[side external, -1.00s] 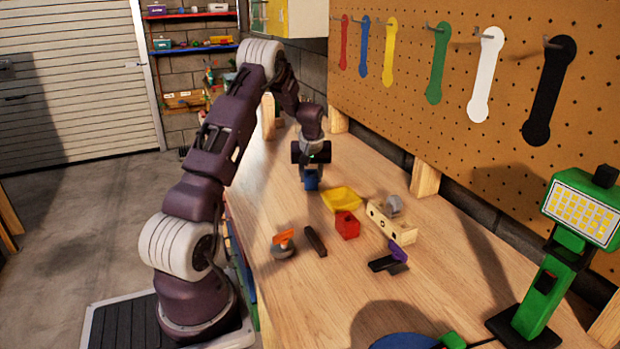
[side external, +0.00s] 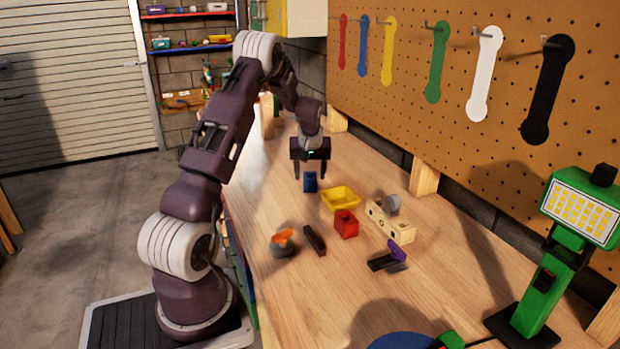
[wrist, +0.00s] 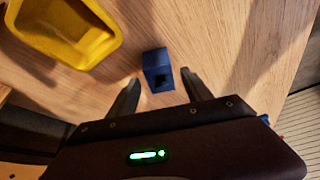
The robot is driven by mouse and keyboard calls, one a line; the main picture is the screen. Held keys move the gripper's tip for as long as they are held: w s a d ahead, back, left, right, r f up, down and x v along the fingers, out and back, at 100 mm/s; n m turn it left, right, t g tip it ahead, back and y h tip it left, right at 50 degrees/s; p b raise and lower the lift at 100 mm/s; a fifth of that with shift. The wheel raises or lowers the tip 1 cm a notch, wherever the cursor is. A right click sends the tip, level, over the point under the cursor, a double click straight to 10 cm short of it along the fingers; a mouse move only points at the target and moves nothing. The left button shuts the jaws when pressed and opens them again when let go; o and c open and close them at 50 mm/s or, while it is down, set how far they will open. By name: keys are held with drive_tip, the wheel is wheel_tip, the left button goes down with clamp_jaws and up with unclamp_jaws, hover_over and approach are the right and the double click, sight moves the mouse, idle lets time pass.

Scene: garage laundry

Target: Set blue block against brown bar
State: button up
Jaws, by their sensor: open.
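The blue block (side external: 310,183) stands on the wooden bench, left of a yellow tray. In the wrist view the fingertips (wrist: 160,78) are spread to either side of the block, with gaps between. The dark brown bar (side external: 314,240) lies on the bench nearer the side camera, clearly apart from the blue block. The wrist view does not show the bar.
The yellow tray (side external: 341,199) is close to the blue block. A red block (side external: 346,224), a pale holed wooden block (side external: 390,222), an orange-topped grey object (side external: 282,242) and a black piece (side external: 383,263) surround the bar. A green lamp (side external: 546,280) stands at right.

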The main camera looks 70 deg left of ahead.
drive_tip(key=d+r+m+t, duration=0.1)
drive_tip(key=d+r+m, duration=0.2)
drive_tip(key=d+r, duration=1.3)
drive_tip(key=s+d+r+m+h, duration=0.1)
drive_tip(key=s+d+r+m, duration=0.1)
drive_tip(key=s+d, duration=0.2)
drive_tip(key=s+d+r+m+t+h, duration=0.1)
drive_tip(key=s+d, duration=0.3)
drive_tip(key=d, duration=0.6)
drive_tip(key=s+d+r+m+t+h, duration=0.1)
drive_tip(key=s+d+r+m, duration=0.2)
drive_tip(key=s+d, duration=0.2)
drive_tip(key=d, duration=0.3)
drive_tip(key=shift+m, duration=0.4)
drive_tip(key=shift+o, duration=0.4)
drive_tip(key=s+d+f+m+h, duration=0.1)
drive_tip(key=s+d+f+m, duration=0.1)
drive_tip(key=s+d, duration=0.3)
drive_tip(key=s+m, duration=0.1)
drive_tip(key=s, duration=0.3)
drive_tip(key=shift+d+f+m+t, duration=0.3)
drive_tip(key=shift+d+t, duration=0.1)
